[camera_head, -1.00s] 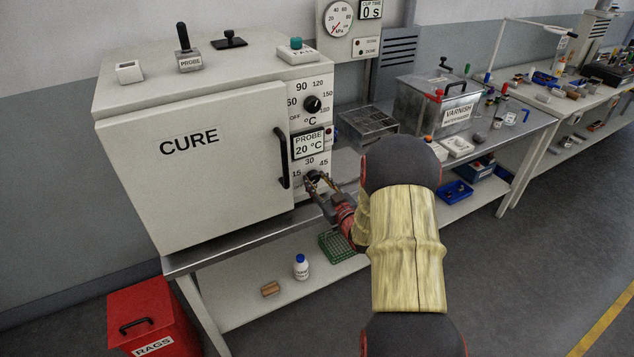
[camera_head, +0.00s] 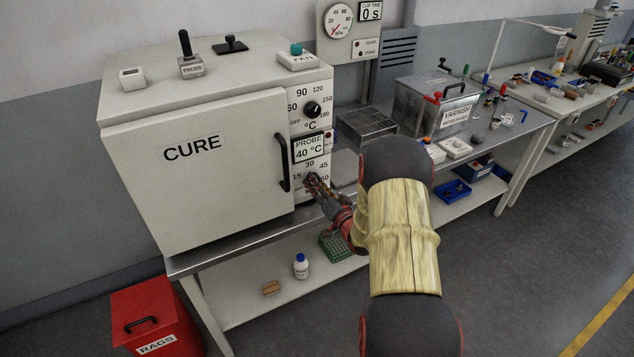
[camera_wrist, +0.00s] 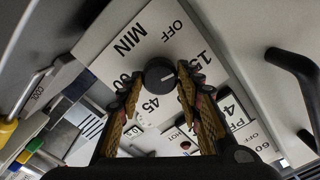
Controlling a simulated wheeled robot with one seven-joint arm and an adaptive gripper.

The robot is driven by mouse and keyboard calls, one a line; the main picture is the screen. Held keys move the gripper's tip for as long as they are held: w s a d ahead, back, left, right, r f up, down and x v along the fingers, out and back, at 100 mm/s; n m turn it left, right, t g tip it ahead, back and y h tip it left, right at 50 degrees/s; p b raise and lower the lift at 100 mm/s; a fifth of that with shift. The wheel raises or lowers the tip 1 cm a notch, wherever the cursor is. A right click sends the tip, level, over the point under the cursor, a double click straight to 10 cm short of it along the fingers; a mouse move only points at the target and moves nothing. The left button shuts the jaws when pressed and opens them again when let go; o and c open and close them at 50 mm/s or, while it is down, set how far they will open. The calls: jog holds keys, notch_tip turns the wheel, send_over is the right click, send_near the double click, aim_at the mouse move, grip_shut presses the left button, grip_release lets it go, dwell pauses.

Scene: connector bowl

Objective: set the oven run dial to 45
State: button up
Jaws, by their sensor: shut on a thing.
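The oven run dial (camera_wrist: 160,74) is a dark round knob on the white panel of the CURE oven (camera_head: 190,170). In the wrist view its scale shows OFF, 15, 45 and 60, with MIN beside it; the 30 is hidden behind a finger there. A small light mark on the knob points right, roughly toward the 15 side; the exact reading is unclear. My gripper (camera_wrist: 160,80) has one finger on each side of the knob and is shut on it. In the head view my gripper (camera_head: 309,179) covers the knob.
The oven door handle (camera_head: 282,162) is just left of the dial. The temperature dial (camera_head: 312,109) and the probe display (camera_head: 308,148), reading 40 °C, are above it. A wire basket (camera_head: 366,126) and varnish tank (camera_head: 436,104) stand right on the bench.

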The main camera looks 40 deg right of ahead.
jog(key=m+p, duration=1.4)
jog(key=m, duration=1.2)
jog(key=shift+s+f+p, duration=0.1)
jog(key=shift+f+p, duration=0.05)
jog(key=shift+p, duration=0.25)
jog(key=shift+f, duration=0.1)
jog(key=o, duration=1.2)
jog(key=shift+c, duration=0.2)
